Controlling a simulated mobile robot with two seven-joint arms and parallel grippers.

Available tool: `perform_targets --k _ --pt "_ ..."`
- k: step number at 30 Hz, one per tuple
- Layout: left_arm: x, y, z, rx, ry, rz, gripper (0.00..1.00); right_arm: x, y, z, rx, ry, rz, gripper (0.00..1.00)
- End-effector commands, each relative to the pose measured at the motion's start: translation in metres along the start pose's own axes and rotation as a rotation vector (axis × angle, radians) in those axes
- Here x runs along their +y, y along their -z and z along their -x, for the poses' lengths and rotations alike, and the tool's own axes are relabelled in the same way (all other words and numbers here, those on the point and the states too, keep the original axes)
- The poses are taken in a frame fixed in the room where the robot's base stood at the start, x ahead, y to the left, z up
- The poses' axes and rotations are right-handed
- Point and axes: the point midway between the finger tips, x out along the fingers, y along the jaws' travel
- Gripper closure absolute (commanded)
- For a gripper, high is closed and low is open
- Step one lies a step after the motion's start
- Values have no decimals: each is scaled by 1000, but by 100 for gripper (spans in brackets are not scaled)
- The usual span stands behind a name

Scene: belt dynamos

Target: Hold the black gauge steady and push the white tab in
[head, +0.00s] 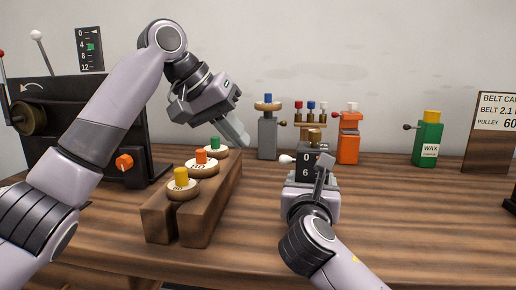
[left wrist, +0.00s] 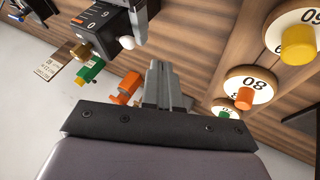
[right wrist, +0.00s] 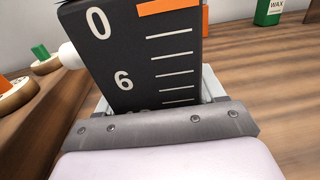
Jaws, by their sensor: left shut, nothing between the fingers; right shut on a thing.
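The black gauge (head: 305,163) stands upright on the table, with a 0 and a 6 on its face and a brass knob on top. My right gripper (head: 309,182) is shut on the gauge's lower part, which also fills the right wrist view (right wrist: 130,50). The white tab (head: 286,159) sticks out of the gauge's left side; it shows too in the left wrist view (left wrist: 127,43) and the right wrist view (right wrist: 68,53). My left gripper (head: 240,138) is shut and empty, in the air left of the tab and apart from it. Its fingertips (left wrist: 168,70) show in the left wrist view.
A wooden block (head: 190,212) with several numbered discs on pegs stands left of the gauge. Behind are a grey post (head: 267,138), an orange device (head: 349,142) and a green wax container (head: 428,140).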

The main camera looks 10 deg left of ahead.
Motion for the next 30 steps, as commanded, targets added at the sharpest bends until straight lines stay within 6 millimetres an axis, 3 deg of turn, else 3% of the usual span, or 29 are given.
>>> perform_targets --k 3,9,21,22,24,30 --pt "-1 1 26 3 1 3 100 1 5 0 10 0 3 85" --pt "-1 0 54 1 2 3 100 0 5 0 10 1 2 85" --pt "-2 0 63 0 2 4 100 0 5 0 10 2 2 85" --pt "-2 0 63 0 2 4 100 0 5 0 10 2 2 22" --pt "-2 0 63 0 2 4 100 0 4 0 9 2 2 2" --pt "-2 0 63 0 2 4 100 -1 2 0 4 2 1 2"
